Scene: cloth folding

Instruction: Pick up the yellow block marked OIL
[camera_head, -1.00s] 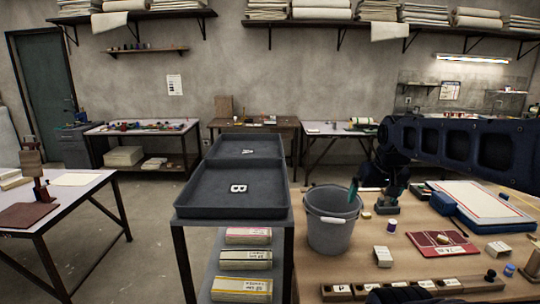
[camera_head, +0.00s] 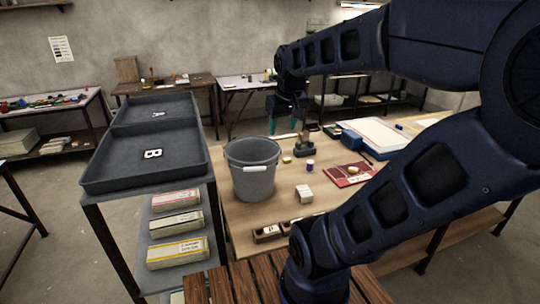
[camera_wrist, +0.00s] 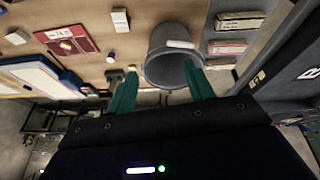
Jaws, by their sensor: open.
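A small yellow block (camera_head: 287,159) lies on the wooden table, between the grey bucket (camera_head: 252,178) and a dark tool. Its marking is too small to read, so I cannot confirm OIL. In the wrist view what looks like the same block (camera_wrist: 132,69) shows by the tip of the left finger. My gripper (camera_head: 288,112) has teal fingers spread apart with nothing between them. It hangs beyond the block, above the table's far side. In the wrist view my gripper (camera_wrist: 160,66) points toward the bucket (camera_wrist: 165,72).
A dark tool (camera_head: 305,147) and a purple-and-white jar (camera_head: 310,166) stand near the block. A pale block (camera_head: 304,194) and a red panel (camera_head: 349,174) lie nearer. A trolley with dark trays (camera_head: 150,175) stands left of the bucket. My arm crosses the right side.

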